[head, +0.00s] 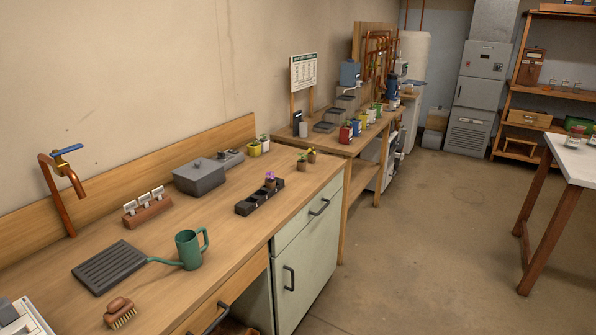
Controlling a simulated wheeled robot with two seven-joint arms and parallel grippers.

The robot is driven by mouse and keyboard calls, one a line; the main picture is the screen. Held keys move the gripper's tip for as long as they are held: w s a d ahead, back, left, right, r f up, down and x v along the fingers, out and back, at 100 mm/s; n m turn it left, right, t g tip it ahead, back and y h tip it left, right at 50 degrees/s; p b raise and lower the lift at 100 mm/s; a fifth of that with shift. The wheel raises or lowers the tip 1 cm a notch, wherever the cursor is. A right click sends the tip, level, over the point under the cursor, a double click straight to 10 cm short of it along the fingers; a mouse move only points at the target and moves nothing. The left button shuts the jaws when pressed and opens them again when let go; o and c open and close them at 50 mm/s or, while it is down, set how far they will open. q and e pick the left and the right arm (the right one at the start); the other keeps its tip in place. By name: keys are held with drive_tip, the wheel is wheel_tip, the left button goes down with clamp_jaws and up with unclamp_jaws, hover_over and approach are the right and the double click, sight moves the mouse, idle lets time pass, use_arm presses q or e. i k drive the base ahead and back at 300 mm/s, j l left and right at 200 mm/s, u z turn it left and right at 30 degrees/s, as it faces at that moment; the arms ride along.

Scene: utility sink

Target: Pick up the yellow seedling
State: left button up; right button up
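A small seedling with a yellowish top (312,155) stands in a brown pot near the far end of the wooden counter (160,285). It is small in the picture, so its details are hard to make out. A green seedling in a brown pot (302,162) stands just left of it. A purple-topped seedling (270,181) sits in a black tray (246,207) closer to me. A yellow pot (254,149) stands by the backboard, next to a white pot with a green plant (264,142). Neither of my grippers is in view.
A green watering can (188,250), a dark slatted tray (108,268), a brush (119,313), a label rack (147,207) and a grey box (199,177) are on the counter. A second bench (342,147) with colored pots stands beyond. Open floor (430,240) lies to the right.

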sight(312, 155)
drive_tip(key=i+l, duration=0.1)
drive_tip(key=i+u, duration=0.1)
drive_tip(key=u, duration=0.3)
drive_tip(key=i+l+u, duration=0.1)
drive_tip(key=u, duration=0.35)
drive_tip(key=i+l+u, duration=0.1)
drive_tip(key=u, duration=0.3)
drive_tip(key=i+l+u, duration=0.25)
drive_tip(key=l, duration=0.25)
drive_tip(key=i+l+u, duration=0.2)
drive_tip(key=l, duration=0.35)
drive_tip(key=l+u, duration=0.25)
drive_tip(key=l, duration=0.3)
drive_tip(key=i+l+u, duration=0.1)
drive_tip(key=l+u, duration=0.15)
drive_tip(key=l, duration=1.15)
drive_tip(key=i+l, duration=0.15)
drive_tip(key=l, duration=0.75)
